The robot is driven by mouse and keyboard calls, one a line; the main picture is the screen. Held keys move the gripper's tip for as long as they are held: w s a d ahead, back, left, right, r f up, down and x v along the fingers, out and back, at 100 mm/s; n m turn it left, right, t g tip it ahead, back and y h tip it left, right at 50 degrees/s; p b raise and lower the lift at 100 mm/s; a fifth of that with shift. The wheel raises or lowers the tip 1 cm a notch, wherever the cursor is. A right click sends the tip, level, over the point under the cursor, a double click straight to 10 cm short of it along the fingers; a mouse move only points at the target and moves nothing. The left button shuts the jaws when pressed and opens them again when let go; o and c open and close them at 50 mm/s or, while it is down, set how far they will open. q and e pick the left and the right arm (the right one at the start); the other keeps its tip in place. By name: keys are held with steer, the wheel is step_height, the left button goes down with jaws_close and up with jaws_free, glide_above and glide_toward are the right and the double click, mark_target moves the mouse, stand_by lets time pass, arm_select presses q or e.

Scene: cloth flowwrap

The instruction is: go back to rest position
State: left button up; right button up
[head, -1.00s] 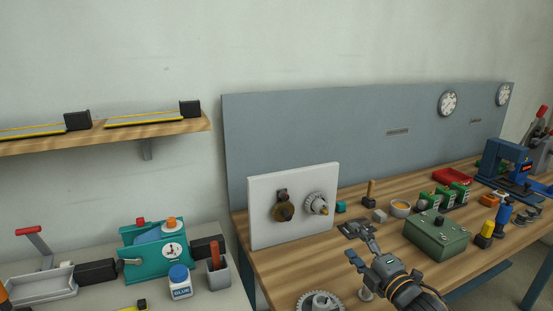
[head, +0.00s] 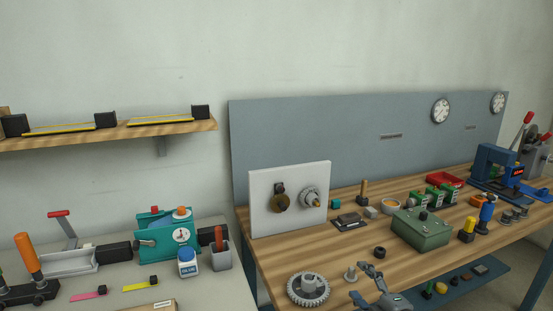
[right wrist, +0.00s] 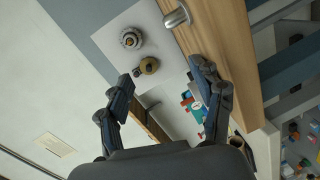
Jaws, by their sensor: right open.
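My right gripper (head: 362,281) is at the bottom edge of the head view, in front of the wooden workbench (head: 285,259). Its two fingers are apart with nothing between them. In the right wrist view the open fingers (right wrist: 160,72) frame the white panel with knobs and part of the bench edge. My left gripper shows in neither view.
The white panel (head: 262,217) and green box (head: 422,229) stand farther back. A grey table (head: 205,291) with a teal device (head: 160,232) is at left.

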steer(key=s+a+f+m+g+h, duration=0.1)
steer(key=s+f+m+g+h, duration=0.3)
steer(key=s+f+m, duration=0.6)
steer(key=s+d+f+m+g, duration=0.1)
steer(key=s+f+m+g, duration=0.25)
steer(key=s, duration=0.85)
steer(key=s+d+f+m+g, duration=0.1)
steer(key=s+f+m+g, duration=0.25)
steer(key=s, duration=0.95)
step_height(320, 180, down, 26)
steer(key=s+g+p, duration=0.1)
steer(key=s+g, duration=0.1)
steer(key=s+d+f+g+p, duration=0.1)
steer(key=s+d+f, duration=0.1)
steer(key=s+f, duration=1.2)
steer(key=shift+s+d+f+n+h, duration=0.15)
steer(key=shift+s+d+n+h, duration=0.2)
steer(key=shift+s, duration=0.85)
